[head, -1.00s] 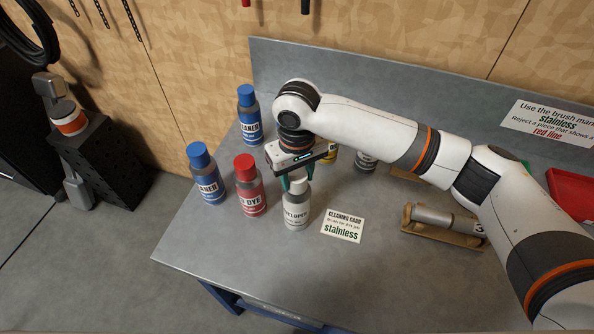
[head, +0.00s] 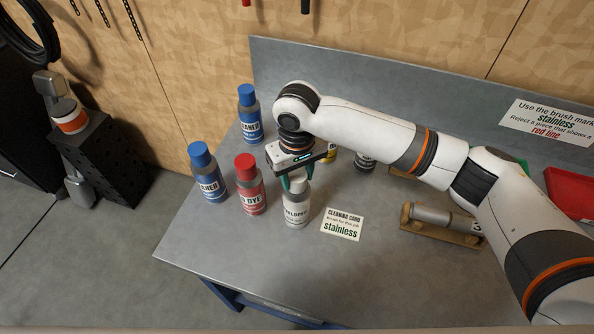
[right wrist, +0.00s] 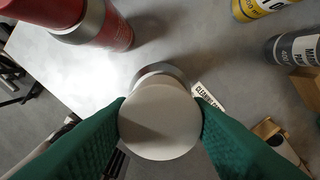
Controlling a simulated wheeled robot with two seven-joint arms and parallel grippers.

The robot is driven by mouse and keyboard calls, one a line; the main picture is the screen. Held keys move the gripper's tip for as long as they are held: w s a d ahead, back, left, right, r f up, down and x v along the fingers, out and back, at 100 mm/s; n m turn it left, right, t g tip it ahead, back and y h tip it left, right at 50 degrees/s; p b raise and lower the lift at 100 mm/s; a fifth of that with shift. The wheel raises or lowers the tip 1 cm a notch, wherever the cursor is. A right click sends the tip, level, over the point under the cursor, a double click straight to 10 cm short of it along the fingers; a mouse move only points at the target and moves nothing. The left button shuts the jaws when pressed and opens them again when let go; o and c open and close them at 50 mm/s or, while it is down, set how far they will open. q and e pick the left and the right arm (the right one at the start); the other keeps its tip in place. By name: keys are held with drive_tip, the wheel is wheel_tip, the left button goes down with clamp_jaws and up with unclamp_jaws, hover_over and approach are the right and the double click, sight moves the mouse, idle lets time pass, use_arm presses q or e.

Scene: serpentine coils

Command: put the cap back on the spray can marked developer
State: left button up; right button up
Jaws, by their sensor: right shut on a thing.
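The developer spray can (head: 296,211) stands upright on the grey bench, white with dark lettering. Its pale cap (right wrist: 160,127) is between the green fingers of my right gripper (head: 296,183), which is shut on it. In the right wrist view the can's metal shoulder (right wrist: 165,75) shows past the far edge of the cap, so the cap is over the can top but looks slightly offset. I cannot tell whether the cap is seated or just above the can. My left gripper is not in view.
A red dye can (head: 250,186) stands close left of the developer, with blue-capped cleaner cans (head: 208,175) (head: 250,116) further left and behind. Yellow and grey cans (right wrist: 268,8) (right wrist: 295,46) stand behind my right arm. A cleaning card (head: 342,224) lies to the right; the front bench is clear.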

idle(0.3)
drive_tip(key=o, duration=1)
drive_tip(key=shift+o, duration=0.5)
drive_tip(key=o, duration=0.4)
